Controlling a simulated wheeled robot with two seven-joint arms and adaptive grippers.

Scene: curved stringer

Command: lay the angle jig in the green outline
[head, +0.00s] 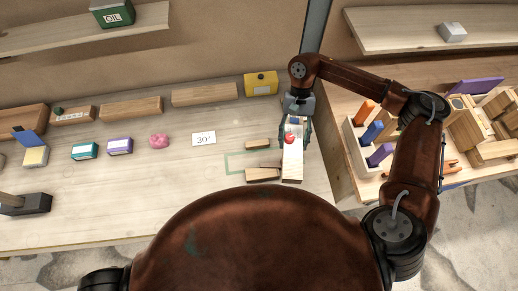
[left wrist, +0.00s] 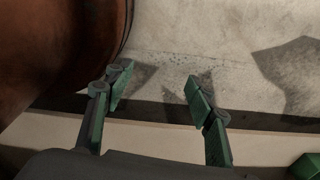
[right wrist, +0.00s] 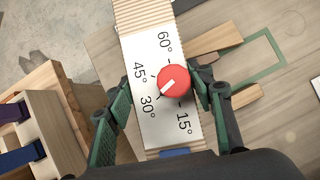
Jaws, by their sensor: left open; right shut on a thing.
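The angle jig (head: 292,162) is a long pale wooden block with a white angle-marked face and a red knob; it also shows in the right wrist view (right wrist: 150,60). My right gripper (head: 296,128) is shut on the jig, one finger along each long side. The green outline (head: 227,163) is on the table left of the jig. Its right part is partly hidden by wooden pieces (head: 258,145). I cannot tell how high the jig is above the table. My left gripper (left wrist: 158,84) is open and empty in the left wrist view.
A card reading 30° (head: 203,139) stands left of the outline. More wooden pieces (head: 262,175) lie beside the jig. A bin with coloured pieces (head: 352,146) stands on the right-hand table. Blocks and small boxes (head: 119,146) line the table's back and left.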

